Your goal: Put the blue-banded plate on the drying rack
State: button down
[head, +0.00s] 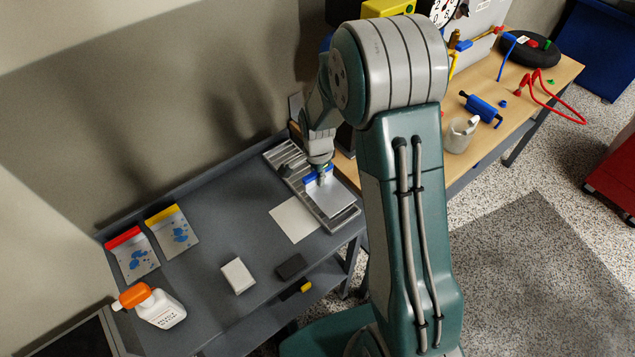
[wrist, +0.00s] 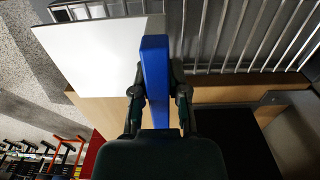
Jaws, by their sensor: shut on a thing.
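The blue-banded plate (head: 333,199) is a pale flat square with a blue band along one edge. My gripper (head: 319,171) is shut on that blue band, and the plate is over the front part of the drying rack (head: 350,214), a grey metal rack with slats. In the wrist view the blue band of the plate (wrist: 155,75) stands between the two fingers of my gripper (wrist: 157,92), with the pale face to its left. The rack's bars (wrist: 235,40) run behind it. I cannot tell whether the plate touches the rack.
A red-banded plate (head: 136,261) and a yellow-banded plate (head: 179,236) with blue stains lie at the left of the grey bench (head: 215,222). A white bottle with an orange cap (head: 160,309), a white block (head: 238,276), a dark block (head: 291,266) and a pale sheet (head: 294,219) also lie there.

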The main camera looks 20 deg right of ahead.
jog(key=shift+w+f, duration=0.4)
jog(key=shift+f, duration=1.5)
jog(key=c, duration=0.6)
grip_release()
jog(key=shift+c, duration=0.2)
jog(key=shift+s, duration=0.1)
